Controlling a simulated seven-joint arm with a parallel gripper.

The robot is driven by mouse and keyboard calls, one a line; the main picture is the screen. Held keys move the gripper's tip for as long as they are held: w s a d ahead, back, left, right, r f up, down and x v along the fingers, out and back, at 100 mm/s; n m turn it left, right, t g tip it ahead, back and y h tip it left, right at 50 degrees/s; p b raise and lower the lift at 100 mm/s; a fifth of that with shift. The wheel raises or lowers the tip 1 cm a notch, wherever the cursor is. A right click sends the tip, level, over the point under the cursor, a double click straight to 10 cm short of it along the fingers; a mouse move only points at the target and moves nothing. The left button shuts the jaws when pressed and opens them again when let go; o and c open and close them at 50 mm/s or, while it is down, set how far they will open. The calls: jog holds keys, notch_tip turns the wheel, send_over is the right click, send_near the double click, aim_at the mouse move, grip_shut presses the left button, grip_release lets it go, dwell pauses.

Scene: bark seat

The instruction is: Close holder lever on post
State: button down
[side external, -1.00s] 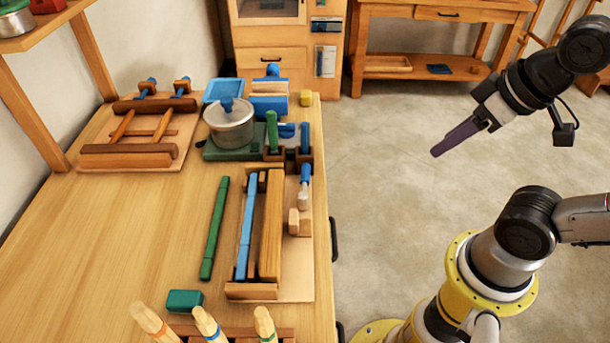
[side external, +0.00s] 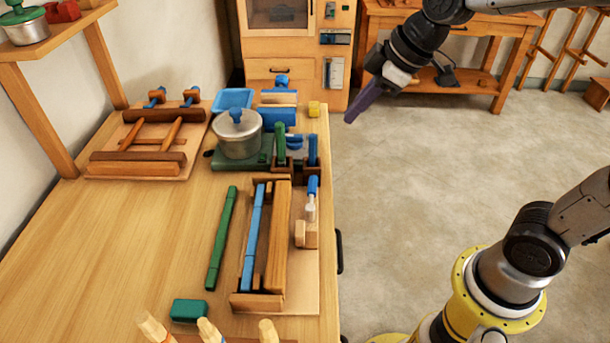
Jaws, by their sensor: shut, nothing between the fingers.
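A holder lever with a blue handle (side external: 313,187) and a pale lower part (side external: 310,210) stands roughly upright at a small wooden post (side external: 306,234). It is on the right side of the long wooden holder (side external: 282,225), near the bench's right edge. A blue bar (side external: 252,240) lies along the holder's left part. How the lever meets the post is too small to tell. My gripper (side external: 351,118) has purple fingers, shut and empty, pointing down and left. It is in the air beyond the bench's right edge, above and right of the lever in the picture, touching nothing.
A green bar (side external: 222,240) and a green block (side external: 188,311) lie left of the holder. Upright green (side external: 280,145) and blue (side external: 312,150) handles and a lidded pot (side external: 238,135) stand behind it. A wooden frame (side external: 138,163) is at back left. The bench's left front is clear.

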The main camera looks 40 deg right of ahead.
jog(key=w+a+f+g, duration=0.2)
jog(key=w+f, duration=0.3)
jog(key=f, duration=0.4)
jog(key=shift+w+f+g, duration=0.3)
jog(key=shift+w+f, duration=0.1)
jog(key=shift+a, duration=0.1)
jog(key=x, duration=1)
jog(key=shift+a, duration=0.1)
